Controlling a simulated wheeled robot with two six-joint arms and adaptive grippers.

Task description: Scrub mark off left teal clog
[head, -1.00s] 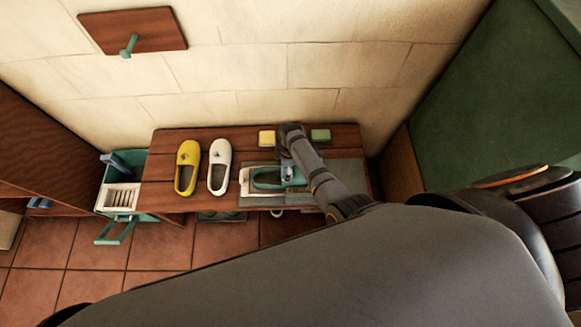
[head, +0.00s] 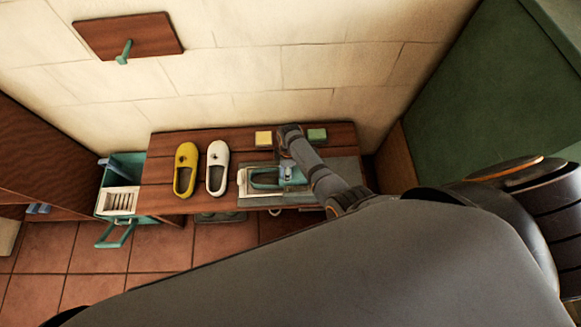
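The teal clog (head: 264,180) lies on its side-to-side length in a pale tray (head: 243,190) on a grey mat (head: 345,168), at the right of the wooden bench. My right arm reaches over it from the lower right. My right gripper (head: 287,172) points down at the right part of the clog. A small light blue piece shows there; I cannot tell whether it is a held tool. The fingers are too small and covered to read. The arm may hide a second teal clog. No mark is visible. My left gripper is out of view.
A yellow clog (head: 186,168) and a white clog (head: 217,165) stand on the bench (head: 160,172) to the left. A yellow block (head: 263,138) and a green block (head: 317,135) lie behind. A teal crate (head: 128,166) with a slatted white insert (head: 118,202) is at far left.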

